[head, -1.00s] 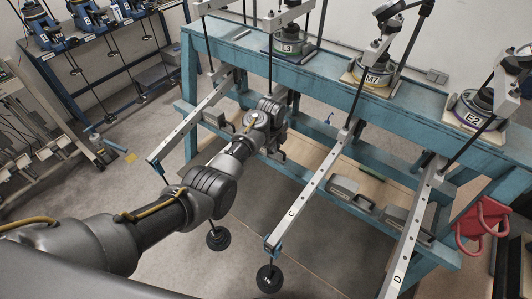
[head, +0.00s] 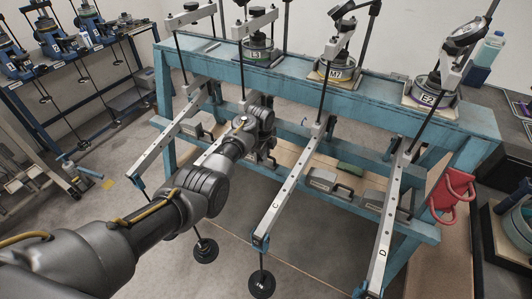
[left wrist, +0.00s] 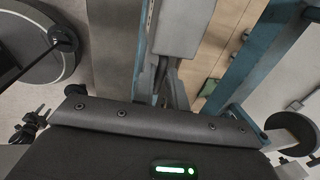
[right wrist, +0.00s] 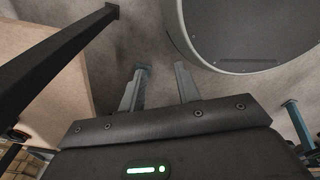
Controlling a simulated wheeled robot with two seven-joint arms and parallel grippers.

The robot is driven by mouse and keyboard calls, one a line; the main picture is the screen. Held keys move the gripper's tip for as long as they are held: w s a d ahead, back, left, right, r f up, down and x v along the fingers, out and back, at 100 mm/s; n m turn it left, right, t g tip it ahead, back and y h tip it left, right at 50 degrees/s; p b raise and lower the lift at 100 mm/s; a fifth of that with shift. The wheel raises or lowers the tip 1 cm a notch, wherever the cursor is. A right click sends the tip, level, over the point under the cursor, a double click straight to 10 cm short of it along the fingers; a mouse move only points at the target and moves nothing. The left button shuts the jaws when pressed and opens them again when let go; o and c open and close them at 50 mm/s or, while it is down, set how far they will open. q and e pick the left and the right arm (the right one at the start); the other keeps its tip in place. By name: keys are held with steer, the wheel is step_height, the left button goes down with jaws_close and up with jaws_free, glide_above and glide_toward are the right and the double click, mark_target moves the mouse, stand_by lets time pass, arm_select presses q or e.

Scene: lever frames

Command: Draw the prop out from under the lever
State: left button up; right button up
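Several pale lever beams reach forward from the teal frame (head: 300,82). Lever C (head: 290,192) and lever D (head: 388,225) show plainly; another lever (head: 180,135) is at the left, and one (head: 211,150) is partly behind my left arm. My left gripper (head: 266,158) is low at the frame beside that partly hidden lever. In the left wrist view its fingers (left wrist: 162,88) are fairly close together below a pale beam end (left wrist: 180,28); whether they hold anything is unclear. I cannot single out the prop. My right gripper (right wrist: 158,88) is open and empty above the floor.
Grey handled blocks (head: 322,180) lie on the wooden shelf, with a green object (head: 351,169) nearby. Dark disc weights (head: 261,283) hang below the levers. A red object (head: 452,195) is at the frame's right end. Blue machines (head: 50,45) stand at the back left.

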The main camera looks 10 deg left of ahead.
arm_select(q)
steer(key=o, duration=0.3)
steer(key=shift+d, duration=0.15)
steer(key=shift+o, duration=0.2)
steer(key=shift+r, duration=0.35)
step_height(320, 180, up, 10)
steer(key=s, duration=0.2)
steer(key=shift+a+b, duration=0.4)
steer(key=shift+b, duration=0.05)
arm_select(e)
steer(key=shift+s+f, duration=0.45)
steer(key=shift+s, duration=0.05)
